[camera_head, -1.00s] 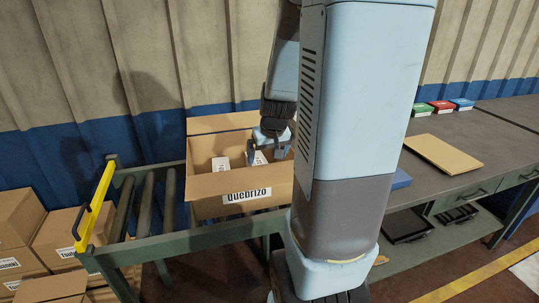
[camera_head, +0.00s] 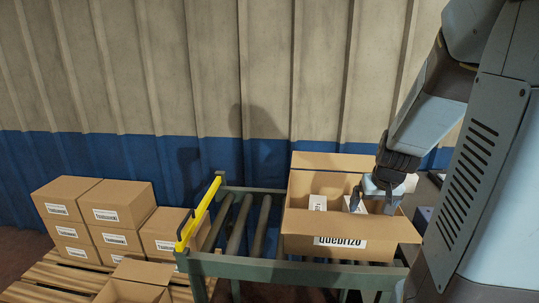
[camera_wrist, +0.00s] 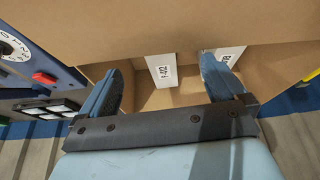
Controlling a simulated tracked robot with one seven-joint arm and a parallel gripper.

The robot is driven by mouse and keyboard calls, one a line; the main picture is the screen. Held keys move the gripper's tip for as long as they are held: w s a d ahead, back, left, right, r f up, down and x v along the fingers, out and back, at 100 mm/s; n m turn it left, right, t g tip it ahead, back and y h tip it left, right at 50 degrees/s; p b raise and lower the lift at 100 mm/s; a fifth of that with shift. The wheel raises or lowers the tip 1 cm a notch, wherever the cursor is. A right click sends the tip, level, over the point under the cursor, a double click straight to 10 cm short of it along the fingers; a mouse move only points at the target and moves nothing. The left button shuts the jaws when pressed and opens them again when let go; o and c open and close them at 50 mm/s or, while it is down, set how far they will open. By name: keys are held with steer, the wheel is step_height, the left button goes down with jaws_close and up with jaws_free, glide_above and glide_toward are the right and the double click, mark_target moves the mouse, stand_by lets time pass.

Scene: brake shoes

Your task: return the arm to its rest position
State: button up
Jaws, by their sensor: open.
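My gripper (camera_head: 376,203) hangs over the right part of an open cardboard box labelled "quebrizo" (camera_head: 300,247) on the roller conveyor. In the wrist view my gripper (camera_wrist: 168,82) has its two fingers spread wide apart, with nothing between them. Inside the box lie two white labelled packs, one at the left (camera_head: 318,203) and one beside the gripper (camera_head: 352,204). Both packs also show past the fingers in the wrist view, one in the middle (camera_wrist: 161,70) and one at the right (camera_wrist: 229,57). My arm comes down from the upper right and covers the box's right rear.
The roller conveyor (camera_head: 240,263) has a raised yellow bar (camera_head: 199,213) at its left end. Stacked cartons (camera_head: 117,205) stand on a pallet at the left. A corrugated wall (camera_head: 200,70) runs behind. The wrist view shows a panel with a dial and red button (camera_wrist: 44,78).

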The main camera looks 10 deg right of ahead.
steer(key=s+a+r+n+t+y, duration=0.1)
steer(key=s+a+r+n, duration=0.1)
steer(key=s+a+r, duration=1.1)
step_height(320, 180, up, 3)
steer(key=shift+a+n, duration=0.3)
steer(key=shift+a, duration=0.5)
